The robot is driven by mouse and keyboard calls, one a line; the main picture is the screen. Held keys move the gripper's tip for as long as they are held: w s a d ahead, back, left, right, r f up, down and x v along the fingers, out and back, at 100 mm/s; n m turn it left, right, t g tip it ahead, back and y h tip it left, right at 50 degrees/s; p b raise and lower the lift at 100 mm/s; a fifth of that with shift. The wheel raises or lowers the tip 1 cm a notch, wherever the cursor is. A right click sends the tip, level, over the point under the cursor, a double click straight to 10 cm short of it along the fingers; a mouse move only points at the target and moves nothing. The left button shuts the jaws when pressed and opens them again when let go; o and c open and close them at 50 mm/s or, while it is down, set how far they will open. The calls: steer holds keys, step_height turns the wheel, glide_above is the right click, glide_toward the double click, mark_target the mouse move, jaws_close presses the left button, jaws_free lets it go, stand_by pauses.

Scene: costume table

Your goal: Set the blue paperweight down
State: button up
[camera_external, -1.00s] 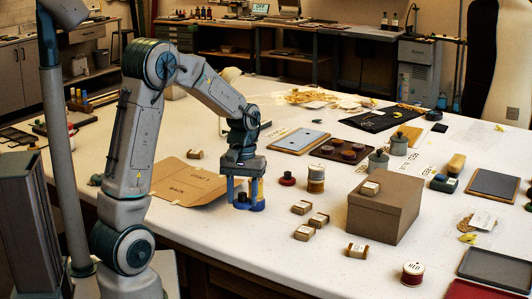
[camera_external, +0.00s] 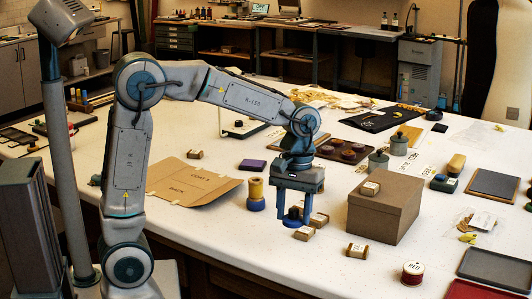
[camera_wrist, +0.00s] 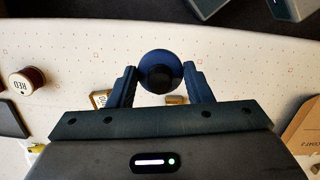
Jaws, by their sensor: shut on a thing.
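The blue paperweight (camera_wrist: 160,72), a round blue disc with a dark knob, is between my fingertips in the wrist view. My gripper (camera_wrist: 160,80) is shut on its knob. In the external view my gripper (camera_external: 293,219) points down near the front of the table, with the dark paperweight (camera_external: 293,213) between its fingers. It is close to small tan blocks. I cannot tell exactly how high the paperweight is above the white table (camera_external: 220,235).
Small tan blocks (camera_external: 304,233) lie beside and below my gripper. A brown box (camera_external: 384,210) stands to the right. White table is clear at the front left.

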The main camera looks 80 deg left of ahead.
steer(key=w+d+m, duration=0.2)
steer(key=d, duration=0.7)
glide_above(317, 258)
step_height(317, 258, down, 7)
steer(key=shift+w+a+r+p, duration=0.1)
steer(key=shift+r+p, duration=0.05)
steer(key=shift+p, duration=0.25)
steer(key=shift+f, duration=2.1)
steer(key=shift+f, duration=0.2)
steer(key=o, duration=1.2)
steer(key=shift+c, duration=0.2)
